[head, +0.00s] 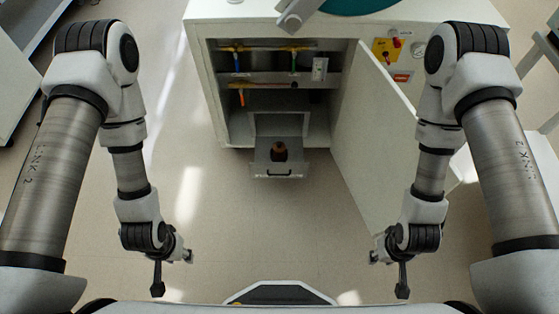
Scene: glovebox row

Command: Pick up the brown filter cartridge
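The brown filter cartridge (279,151) is small and rounded. It sits in a pulled-out grey drawer (262,171) low in the open white cabinet (222,100). Its lower part is hidden by the drawer front. My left gripper (173,272) hangs over the floor, left of and nearer than the drawer, with its fingers spread and nothing between them. My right gripper (388,270) hangs on the right side, nearer than the drawer, also spread and empty. Both are well apart from the cartridge.
The cabinet door (380,140) stands swung open on the right, close to my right arm. A shelf (300,80) with coloured pipes or valves is above the drawer. A drawer handle (277,176) faces me. The floor (270,230) in front is clear.

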